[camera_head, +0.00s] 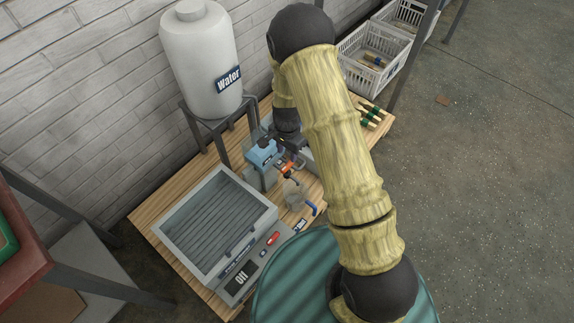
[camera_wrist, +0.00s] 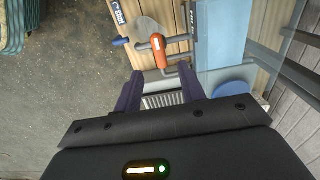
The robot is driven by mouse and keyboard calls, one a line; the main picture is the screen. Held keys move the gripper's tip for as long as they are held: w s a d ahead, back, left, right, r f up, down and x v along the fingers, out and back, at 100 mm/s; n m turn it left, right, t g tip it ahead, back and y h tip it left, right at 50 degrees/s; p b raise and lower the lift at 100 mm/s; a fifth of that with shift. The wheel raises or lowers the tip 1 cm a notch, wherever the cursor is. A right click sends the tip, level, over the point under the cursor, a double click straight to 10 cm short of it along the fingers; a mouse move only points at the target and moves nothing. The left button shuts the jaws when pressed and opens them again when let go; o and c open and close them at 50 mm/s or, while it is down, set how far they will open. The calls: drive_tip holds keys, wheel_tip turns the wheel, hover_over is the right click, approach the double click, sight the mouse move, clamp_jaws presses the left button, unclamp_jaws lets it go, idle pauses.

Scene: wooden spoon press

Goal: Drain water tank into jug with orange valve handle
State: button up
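The white water tank (camera_head: 200,60), labelled "Water", stands on a dark metal stand at the back left. The orange valve handle (camera_head: 288,169) is below and right of it, beside a blue block. It also shows in the wrist view (camera_wrist: 158,55), just beyond my fingers. A clear jug (camera_head: 293,192) with a blue handle is under or beside the valve; the wrist view shows it only in part (camera_wrist: 146,27). My gripper (camera_wrist: 158,80) is open and empty, its dark fingers apart, with the orange handle ahead between them. In the head view my arm partly covers this area.
A grey press box (camera_head: 185,215) with a panel reading "Off" stands left of the jug on the wooden table (camera_head: 150,212). Green-and-wood pieces (camera_head: 372,115) lie at the table's right end. White crates (camera_head: 372,75) stand behind. A brick wall closes off the left.

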sight(287, 165)
wheel_tip(287, 165, down, 7)
drive_tip(key=shift+f+b, duration=0.1)
drive_tip(key=shift+b, duration=1)
clamp_jaws()
